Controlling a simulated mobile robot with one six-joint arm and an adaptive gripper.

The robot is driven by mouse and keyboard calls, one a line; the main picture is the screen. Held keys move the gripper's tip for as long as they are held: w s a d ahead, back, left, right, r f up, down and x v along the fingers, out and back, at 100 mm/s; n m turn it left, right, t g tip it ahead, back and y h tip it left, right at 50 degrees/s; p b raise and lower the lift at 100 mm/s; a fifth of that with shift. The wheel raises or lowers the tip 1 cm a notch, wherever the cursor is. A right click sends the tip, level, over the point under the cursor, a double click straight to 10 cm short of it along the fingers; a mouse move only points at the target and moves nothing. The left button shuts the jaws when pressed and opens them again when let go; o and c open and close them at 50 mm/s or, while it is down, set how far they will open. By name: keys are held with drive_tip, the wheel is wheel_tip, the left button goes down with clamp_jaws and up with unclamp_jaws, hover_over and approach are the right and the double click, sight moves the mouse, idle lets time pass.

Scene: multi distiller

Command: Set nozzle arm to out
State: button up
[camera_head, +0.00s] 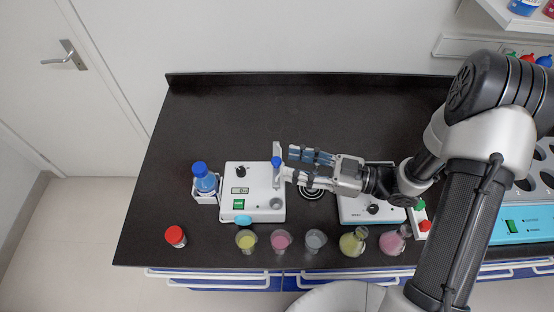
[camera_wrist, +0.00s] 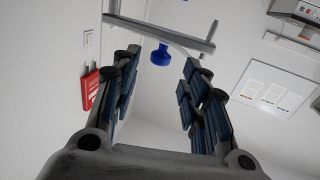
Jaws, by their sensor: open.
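The white dispensing unit (camera_head: 256,178) with a black knob and green switch stands on the left of the dark bench. A grey nozzle arm (camera_head: 278,150) with a blue cap (camera_head: 276,162) is at its right side. In the wrist view, the grey nozzle arm (camera_wrist: 158,32) crosses beyond the fingertips, with the blue cap (camera_wrist: 161,55) hanging between them. My gripper (camera_head: 288,164) is open and lies sideways, its fingertips close to the nozzle arm. My gripper (camera_wrist: 158,70) also shows in the wrist view. I cannot tell whether a finger touches the arm.
A blue-capped bottle (camera_head: 204,180) stands left of the unit. Several beakers and flasks (camera_head: 281,240) line the front edge, with a red-capped jar (camera_head: 176,236) at front left. A hotplate unit (camera_head: 370,208) sits under my arm. The back of the bench (camera_head: 230,110) is clear.

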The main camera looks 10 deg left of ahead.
sight(277, 160)
drive_tip(key=a, duration=0.5)
drive_tip(key=shift+a, duration=0.1)
drive_tip(key=shift+w, duration=0.1)
drive_tip(key=shift+c, duration=0.6)
clamp_jaws()
